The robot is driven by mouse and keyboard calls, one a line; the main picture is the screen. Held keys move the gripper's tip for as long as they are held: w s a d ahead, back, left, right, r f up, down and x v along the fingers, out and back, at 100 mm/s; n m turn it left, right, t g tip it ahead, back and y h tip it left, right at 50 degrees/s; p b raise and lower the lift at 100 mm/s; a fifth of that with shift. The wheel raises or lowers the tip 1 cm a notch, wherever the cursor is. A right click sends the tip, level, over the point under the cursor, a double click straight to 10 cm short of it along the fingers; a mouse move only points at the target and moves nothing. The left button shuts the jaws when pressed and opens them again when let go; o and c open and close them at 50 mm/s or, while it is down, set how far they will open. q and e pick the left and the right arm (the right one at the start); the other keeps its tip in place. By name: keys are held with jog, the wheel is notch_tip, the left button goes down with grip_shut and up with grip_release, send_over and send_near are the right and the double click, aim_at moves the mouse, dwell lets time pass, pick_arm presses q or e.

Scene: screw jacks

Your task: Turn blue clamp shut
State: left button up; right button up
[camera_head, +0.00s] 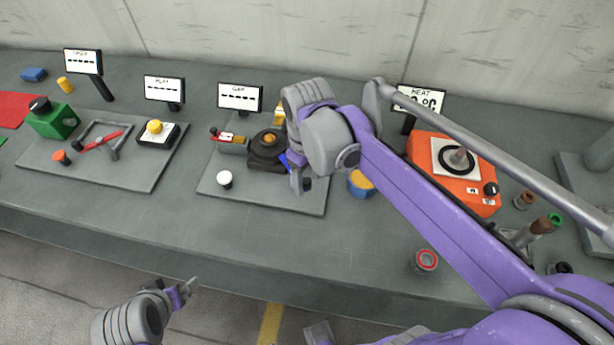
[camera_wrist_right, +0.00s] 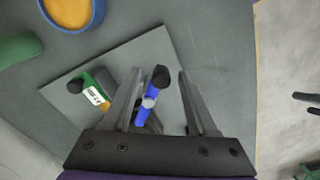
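The blue clamp (camera_head: 285,163) is on the middle grey plate (camera_head: 240,197), mostly hidden behind my right gripper in the head view. In the right wrist view the blue clamp (camera_wrist_right: 150,108) has a black knob (camera_wrist_right: 161,77) at its end. My right gripper (camera_head: 302,184) points down at the clamp. In the right wrist view its two fingers (camera_wrist_right: 160,90) are apart, with the blue clamp and knob between them. Gaps show beside the knob. My left gripper (camera_head: 187,288) is low at the front left, away from the table; its opening is unclear.
A black round device (camera_head: 267,148) and a white knob (camera_head: 225,179) share the middle plate. A blue cup with yellow contents (camera_head: 361,183) stands just right. An orange heater (camera_head: 450,185) is farther right. A left plate holds a green block (camera_head: 55,122). The table front is mostly clear.

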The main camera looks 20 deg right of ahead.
notch_tip(320, 180, up, 11)
jog(key=shift+p, duration=0.35)
jog(key=shift+f, duration=0.15)
dwell(0.5)
jog(key=s+f+m+t, duration=0.1)
jog(key=s+f, duration=0.2)
jog(key=f, duration=0.2)
jog(key=s+f+m+t, duration=0.2)
jog(key=s+f, duration=0.2)
jog(key=f, duration=0.2)
jog(key=s+d+f+m+t, duration=0.1)
jog(key=s+f+m+t, duration=0.1)
jog(key=f, duration=0.3)
jog(key=shift+s+f, duration=0.15)
jog(key=shift+s, duration=0.5)
